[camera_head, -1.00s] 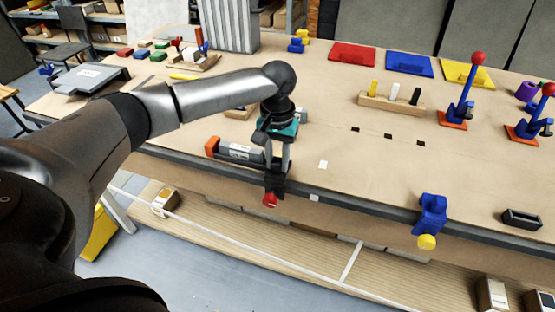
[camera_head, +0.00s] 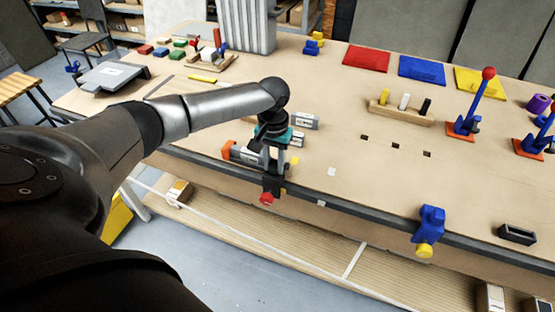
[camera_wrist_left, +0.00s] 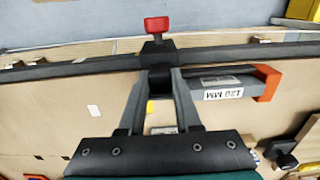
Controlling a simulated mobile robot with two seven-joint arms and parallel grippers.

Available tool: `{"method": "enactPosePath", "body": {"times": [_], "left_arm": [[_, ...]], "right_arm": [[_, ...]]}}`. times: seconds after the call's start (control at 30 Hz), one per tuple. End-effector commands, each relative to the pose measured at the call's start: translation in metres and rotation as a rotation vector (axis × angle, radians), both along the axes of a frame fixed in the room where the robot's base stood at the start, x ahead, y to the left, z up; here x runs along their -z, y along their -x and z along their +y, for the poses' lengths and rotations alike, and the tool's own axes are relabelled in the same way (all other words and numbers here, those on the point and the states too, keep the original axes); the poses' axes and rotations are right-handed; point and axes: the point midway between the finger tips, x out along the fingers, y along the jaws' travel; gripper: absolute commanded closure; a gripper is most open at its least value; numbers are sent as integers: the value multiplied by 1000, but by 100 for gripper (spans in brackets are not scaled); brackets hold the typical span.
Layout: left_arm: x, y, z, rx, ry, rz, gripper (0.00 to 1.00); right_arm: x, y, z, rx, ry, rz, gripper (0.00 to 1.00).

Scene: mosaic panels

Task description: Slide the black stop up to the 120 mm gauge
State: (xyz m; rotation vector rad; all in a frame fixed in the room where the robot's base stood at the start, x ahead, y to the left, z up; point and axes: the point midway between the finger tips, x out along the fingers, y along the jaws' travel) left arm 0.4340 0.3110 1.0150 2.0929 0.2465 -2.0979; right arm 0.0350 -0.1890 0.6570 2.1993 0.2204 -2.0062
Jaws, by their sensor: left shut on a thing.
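The black stop (camera_head: 271,186) with a red knob (camera_head: 266,199) sits on the table's front edge rail. My left gripper (camera_head: 272,171) is shut on it from above. In the left wrist view, the stop (camera_wrist_left: 158,54) is between my fingertips (camera_wrist_left: 161,78). The 120 mm gauge (camera_head: 248,156) is a grey bar lying along the front edge, left of the stop, with an orange piece (camera_head: 227,150) at its far end. Its "120 MM" label (camera_wrist_left: 223,94) shows in the wrist view. A finger hides the gauge's near end, so I cannot tell whether stop and gauge touch. My right gripper is out of view.
Other grey gauge blocks (camera_head: 305,121) lie just behind my gripper. A blue clamp with a yellow knob (camera_head: 431,225) sits on the front edge at right. A pale square (camera_head: 331,172) lies right of the stop, where the tabletop is clear.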

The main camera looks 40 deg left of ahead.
Motion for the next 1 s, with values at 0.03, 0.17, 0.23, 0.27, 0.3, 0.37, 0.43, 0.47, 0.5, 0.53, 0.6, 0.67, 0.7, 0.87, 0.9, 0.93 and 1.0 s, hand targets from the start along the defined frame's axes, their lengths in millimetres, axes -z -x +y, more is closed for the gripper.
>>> {"method": "enactPosePath", "body": {"times": [0.03,0.17,0.23,0.27,0.3,0.37,0.43,0.47,0.5,0.53,0.6,0.67,0.7,0.87,0.9,0.93,1.0], "left_arm": [[-2,-3,3,-2,-4,-9,100],[-2,-3,3,-2,-5,-10,100],[-2,-3,3,-2,-5,-10,67],[-2,-3,3,-2,-5,-9,63],[-2,-2,3,-2,-5,-8,59],[-1,-2,3,-2,-5,-7,52],[-1,-1,2,-1,-4,-5,44],[-1,-1,2,-1,-4,-5,41],[-1,-1,2,-1,-4,-4,38],[-1,-1,2,-1,-4,-4,38],[0,-1,1,-1,-3,-3,38],[0,-1,1,0,-3,-2,38],[0,-1,1,0,-3,-2,38],[-8,-1,1,0,-2,-4,38],[-13,-1,1,-1,-2,-4,38],[-18,-1,1,0,-2,-5,38],[-31,-1,1,1,-3,-7,38]], "right_arm": [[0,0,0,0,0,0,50],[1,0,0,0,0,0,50],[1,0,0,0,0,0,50],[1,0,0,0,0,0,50],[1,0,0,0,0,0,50],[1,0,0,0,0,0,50],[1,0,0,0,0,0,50],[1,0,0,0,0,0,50],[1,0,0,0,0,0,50],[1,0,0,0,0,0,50],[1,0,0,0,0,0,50],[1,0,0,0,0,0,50],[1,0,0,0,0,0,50],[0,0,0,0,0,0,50],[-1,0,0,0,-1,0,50],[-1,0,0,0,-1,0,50],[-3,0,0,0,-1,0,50]]}}
